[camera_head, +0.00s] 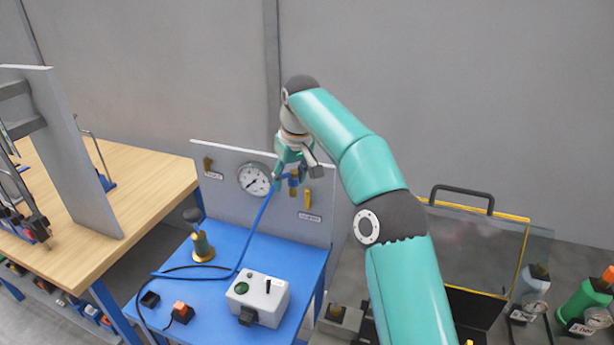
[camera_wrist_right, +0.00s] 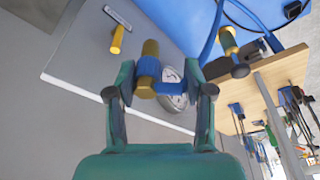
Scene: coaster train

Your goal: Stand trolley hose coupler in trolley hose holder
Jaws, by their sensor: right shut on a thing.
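My right gripper (camera_head: 287,172) is up in front of the grey panel of the blue trolley. It is shut on the blue-and-brass trolley hose coupler (camera_head: 293,181). In the right wrist view the coupler (camera_wrist_right: 148,68) shows a brass body and blue collar between the fingers of the right gripper (camera_wrist_right: 160,90). A blue hose (camera_head: 257,222) runs from near the coupler down to the trolley top. A yellow peg (camera_head: 307,199) is on the panel just right of the coupler, above a small label. A brass-based upright fitting (camera_head: 203,246) stands on the trolley top. I cannot tell which is the holder. My left gripper is not in view.
A round gauge (camera_head: 254,180) and a brass fitting (camera_head: 208,166) are on the panel. A grey box (camera_head: 257,297) and an orange-topped block (camera_head: 181,312) sit on the trolley (camera_head: 222,268). A wooden workbench (camera_head: 150,182) is at left; bottles (camera_head: 588,303) stand at right.

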